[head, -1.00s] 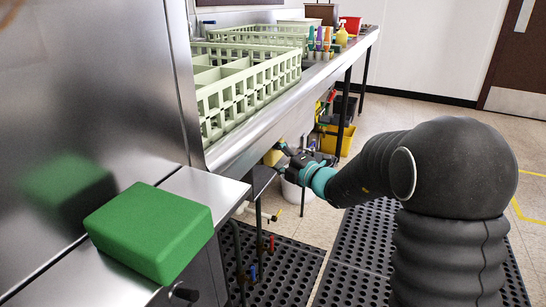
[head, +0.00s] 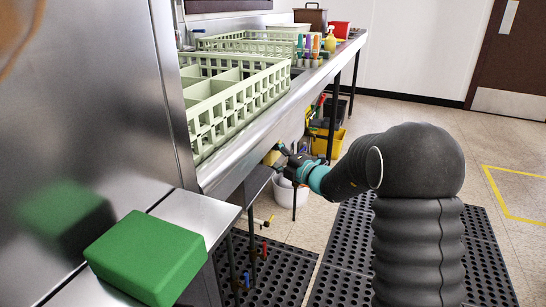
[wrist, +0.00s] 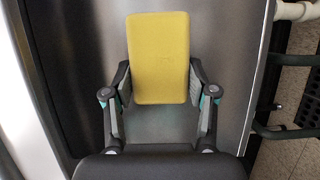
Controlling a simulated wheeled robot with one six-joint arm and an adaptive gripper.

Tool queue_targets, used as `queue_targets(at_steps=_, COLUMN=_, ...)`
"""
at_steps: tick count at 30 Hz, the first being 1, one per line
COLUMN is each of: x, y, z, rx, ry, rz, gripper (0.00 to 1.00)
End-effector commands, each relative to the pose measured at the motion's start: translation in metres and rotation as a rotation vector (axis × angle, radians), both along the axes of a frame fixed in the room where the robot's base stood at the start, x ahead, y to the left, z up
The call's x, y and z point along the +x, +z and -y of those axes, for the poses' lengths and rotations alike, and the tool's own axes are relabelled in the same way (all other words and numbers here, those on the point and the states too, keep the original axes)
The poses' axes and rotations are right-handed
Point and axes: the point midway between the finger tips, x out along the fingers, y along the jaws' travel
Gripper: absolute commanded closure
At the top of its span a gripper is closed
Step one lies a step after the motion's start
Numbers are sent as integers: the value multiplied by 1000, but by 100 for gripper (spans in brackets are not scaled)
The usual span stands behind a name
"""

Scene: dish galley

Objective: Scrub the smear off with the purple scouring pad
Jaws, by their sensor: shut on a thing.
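My gripper (wrist: 160,82) is shut on a yellow block-shaped pad (wrist: 160,45), held between its two fingers in the wrist view. Behind the pad is a grey metal surface; I cannot tell whether they touch. In the head view, my gripper (head: 284,156) reaches low beside the front edge of the steel counter, with a small part of the yellow pad (head: 271,157) showing. No purple pad and no smear can be made out in either view.
A green block (head: 148,255) lies on the steel ledge at the near left. Pale green dish racks (head: 235,105) stand on the counter (head: 262,122). Below are a white bucket (head: 287,194) and a yellow mop bucket (head: 328,143). Black perforated mats (head: 345,287) cover the floor.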

Motion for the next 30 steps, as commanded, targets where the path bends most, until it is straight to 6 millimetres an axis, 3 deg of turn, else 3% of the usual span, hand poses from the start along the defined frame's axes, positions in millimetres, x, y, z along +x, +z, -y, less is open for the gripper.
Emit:
queue_targets(at_steps=18, x=35, y=0, z=13, rx=0, ry=0, rz=0, gripper=71)
queue_targets(at_steps=30, x=19, y=0, z=6, rx=1, ry=2, rz=0, gripper=71)
